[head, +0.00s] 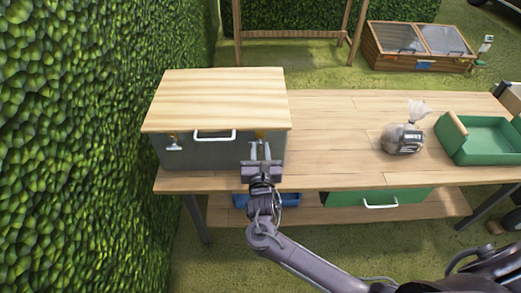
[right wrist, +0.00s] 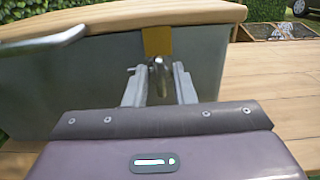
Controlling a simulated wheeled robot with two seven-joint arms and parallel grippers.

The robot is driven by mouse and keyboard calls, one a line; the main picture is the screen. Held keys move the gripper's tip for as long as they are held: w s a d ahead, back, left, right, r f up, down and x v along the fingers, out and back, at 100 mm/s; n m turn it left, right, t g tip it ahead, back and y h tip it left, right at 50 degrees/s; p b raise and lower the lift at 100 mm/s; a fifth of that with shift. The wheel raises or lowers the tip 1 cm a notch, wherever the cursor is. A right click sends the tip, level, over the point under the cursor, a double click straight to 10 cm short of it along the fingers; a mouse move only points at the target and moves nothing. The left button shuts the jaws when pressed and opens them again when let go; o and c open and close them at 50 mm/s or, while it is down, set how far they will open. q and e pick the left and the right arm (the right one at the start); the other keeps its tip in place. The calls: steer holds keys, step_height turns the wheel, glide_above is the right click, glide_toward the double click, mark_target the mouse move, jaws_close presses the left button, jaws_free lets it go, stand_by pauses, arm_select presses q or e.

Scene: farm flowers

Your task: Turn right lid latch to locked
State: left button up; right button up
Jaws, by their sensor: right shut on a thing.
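A grey metal box (head: 205,153) with a wooden lid (head: 215,98) stands at the left end of the wooden table. The lid lies flat on the box. A white handle (head: 214,136) is at the lid's front, with the left latch (head: 173,142) to its left. The right latch (right wrist: 160,80) is a metal piece below a yellow plate (right wrist: 157,42). My right gripper (head: 261,156) is at the box's front right and shut on the right latch; its fingers stand on both sides of it in the right wrist view (right wrist: 160,88). The latch's exact angle is hard to tell. My left gripper is out of view.
A bag of bulbs (head: 402,139) and a green tray (head: 485,140) stand on the right of the table (head: 330,125). The table's middle is clear. A green drawer (head: 375,198) is under it. A hedge (head: 80,130) closes off the left side.

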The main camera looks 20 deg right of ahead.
steer(key=shift+r+m+p, duration=0.15)
steer(key=shift+m+p, duration=1.15)
steer(key=shift+m, duration=0.3)
steer(key=m+p, duration=0.1)
steer(key=m, duration=0.1)
steer(key=shift+d+m, duration=0.1)
steer(key=shift+m, duration=0.2)
steer(key=m+p, duration=0.1)
steer(key=m, duration=0.1)
steer(key=shift+m, duration=0.4)
steer(key=m, duration=0.4)
steer(key=shift+d+f+m+p, duration=0.1)
steer(key=shift+f+m+p, duration=0.2)
steer(key=shift+p, duration=0.1)
steer(key=m, duration=0.4)
steer(key=shift+m, duration=0.3)
steer(key=shift+f, duration=0.1)
